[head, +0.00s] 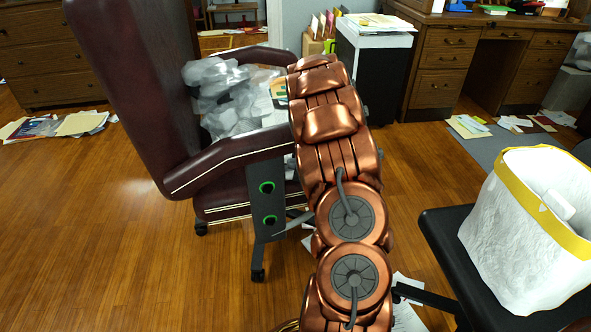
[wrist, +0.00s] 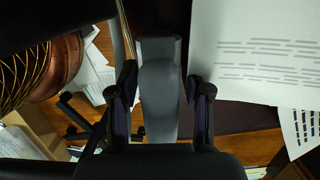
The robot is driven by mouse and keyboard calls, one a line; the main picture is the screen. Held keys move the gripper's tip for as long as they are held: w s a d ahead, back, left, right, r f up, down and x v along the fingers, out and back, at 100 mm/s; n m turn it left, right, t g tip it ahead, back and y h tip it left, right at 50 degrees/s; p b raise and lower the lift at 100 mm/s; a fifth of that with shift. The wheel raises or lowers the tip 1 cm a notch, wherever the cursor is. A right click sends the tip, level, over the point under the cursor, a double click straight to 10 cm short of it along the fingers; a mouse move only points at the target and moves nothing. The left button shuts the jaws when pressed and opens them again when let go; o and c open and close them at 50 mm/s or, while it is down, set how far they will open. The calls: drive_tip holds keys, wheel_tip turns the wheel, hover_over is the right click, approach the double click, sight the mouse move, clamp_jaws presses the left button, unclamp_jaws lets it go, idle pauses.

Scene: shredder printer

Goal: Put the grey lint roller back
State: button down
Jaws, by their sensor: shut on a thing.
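In the wrist view, my gripper (wrist: 161,95) is shut on the grey lint roller (wrist: 159,88). The roller lies between the two dark fingers, with its long side pointing away from the gripper's palm. In the head view, my copper arm reaches forward to the dark red chair, and my gripper and the roller are hidden behind it.
A dark red armchair (head: 130,85) carries a heap of crumpled grey plastic (head: 228,95). A white bag with a yellow rim (head: 535,230) stands on a black seat at the right. A printed sheet (wrist: 255,50) is close to the roller. Papers (head: 60,125) lie on the floor.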

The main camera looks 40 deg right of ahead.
drive_tip(key=c, duration=0.5)
unclamp_jaws()
drive_tip(key=r+p, duration=0.1)
drive_tip(key=r, duration=0.3)
drive_tip(key=d+r+p, duration=0.1)
drive_tip(key=r, duration=0.3)
drive_tip(key=s+r+p, duration=0.1)
drive_tip(key=r, duration=0.3)
drive_tip(key=shift+s+d, duration=0.1)
drive_tip(key=shift+d, duration=0.2)
